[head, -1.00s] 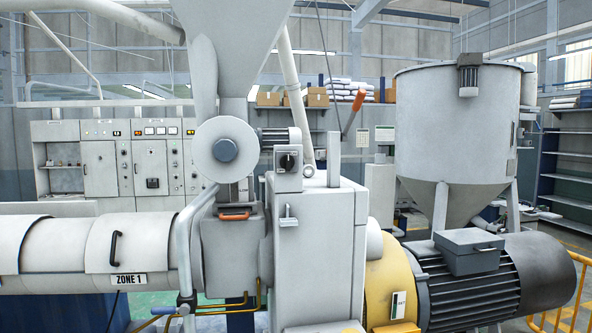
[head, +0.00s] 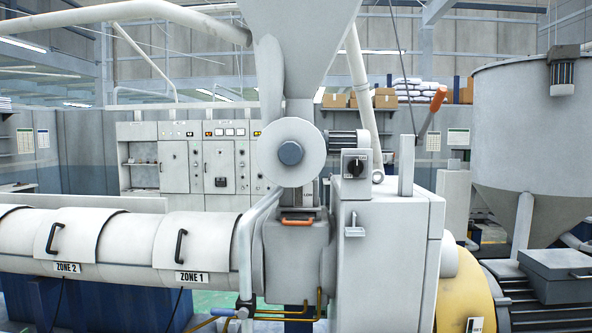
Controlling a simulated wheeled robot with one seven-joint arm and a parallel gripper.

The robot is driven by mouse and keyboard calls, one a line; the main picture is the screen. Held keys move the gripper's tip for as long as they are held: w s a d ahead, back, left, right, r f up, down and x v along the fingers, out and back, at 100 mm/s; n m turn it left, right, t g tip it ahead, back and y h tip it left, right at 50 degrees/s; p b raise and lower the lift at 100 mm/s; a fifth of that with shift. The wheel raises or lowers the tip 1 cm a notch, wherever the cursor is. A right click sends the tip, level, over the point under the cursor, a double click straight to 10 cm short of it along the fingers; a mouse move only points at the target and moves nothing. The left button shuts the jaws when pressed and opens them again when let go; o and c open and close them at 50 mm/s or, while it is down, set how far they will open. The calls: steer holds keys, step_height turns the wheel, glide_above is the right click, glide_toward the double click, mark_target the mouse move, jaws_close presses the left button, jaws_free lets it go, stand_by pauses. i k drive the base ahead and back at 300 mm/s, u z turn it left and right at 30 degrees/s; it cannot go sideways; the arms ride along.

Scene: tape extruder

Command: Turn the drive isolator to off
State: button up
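A black rotary switch (head: 357,172) is on a small grey box (head: 350,158) above the grey gearbox housing (head: 385,255), right of the round white disc. It could be the drive isolator, but its label and pointer are too small to read. A lever with an orange grip (head: 438,99) leans up to the right behind the housing; I cannot tell whether it is the isolator. A grey latch handle (head: 354,227) is on the housing's front face. My gripper is not in view.
The extruder barrel (head: 130,240) with Zone 1 and Zone 2 covers runs left. A hopper (head: 300,50) stands above the feed throat. A yellow guard (head: 465,295) and dark motor (head: 545,310) are at lower right. Control cabinets (head: 205,165) stand against the back wall.

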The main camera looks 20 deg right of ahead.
mark_target(355, 168)
steer(key=u, duration=0.1)
steer(key=i, duration=1.05)
steer(key=z, duration=0.5)
